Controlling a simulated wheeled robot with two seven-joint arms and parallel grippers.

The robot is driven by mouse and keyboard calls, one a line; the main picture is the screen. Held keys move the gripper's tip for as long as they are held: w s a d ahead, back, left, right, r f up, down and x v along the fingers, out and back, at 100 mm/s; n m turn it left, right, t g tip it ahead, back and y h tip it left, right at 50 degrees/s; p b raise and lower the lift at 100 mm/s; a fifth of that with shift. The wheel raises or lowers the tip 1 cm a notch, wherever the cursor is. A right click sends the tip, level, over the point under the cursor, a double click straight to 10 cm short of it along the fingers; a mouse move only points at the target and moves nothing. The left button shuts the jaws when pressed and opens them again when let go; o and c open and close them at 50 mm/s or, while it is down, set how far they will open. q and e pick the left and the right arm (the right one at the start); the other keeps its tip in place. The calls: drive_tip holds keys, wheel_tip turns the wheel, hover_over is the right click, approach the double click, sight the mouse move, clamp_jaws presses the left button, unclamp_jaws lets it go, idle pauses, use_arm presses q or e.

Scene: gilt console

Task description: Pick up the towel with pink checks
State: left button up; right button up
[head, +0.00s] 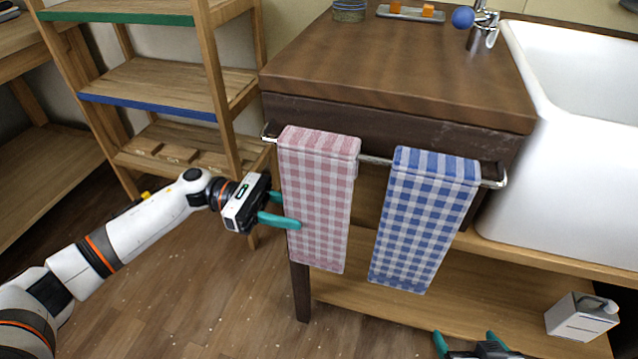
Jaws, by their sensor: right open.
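The pink-checked towel (318,205) hangs over a metal rail on the front of the dark wooden counter. My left gripper (284,209) is at the towel's left edge, about halfway down. Its near teal finger overlaps the front of the towel in the picture. Its far finger ends at the edge, and its tip seems hidden behind the cloth. A gap shows between the fingers. I cannot tell whether either finger touches the cloth. My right gripper (468,342) is at the bottom edge of the head view, open and empty, below the blue towel.
A blue-checked towel (422,220) hangs to the right on the same rail (374,160). A wooden shelf unit (165,85) stands at the left, close to my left arm. A white sink (570,150) is at the right. A white canister (581,318) stands on the lower shelf.

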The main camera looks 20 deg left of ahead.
sight(319, 211)
use_arm(q)
drive_tip(key=d, duration=0.4)
drive_tip(key=shift+s+d, duration=0.25)
use_arm(e)
drive_tip(key=shift+s+f, duration=0.1)
use_arm(q)
drive_tip(key=shift+c, duration=0.2)
clamp_jaws()
drive_tip(key=shift+r, duration=0.1)
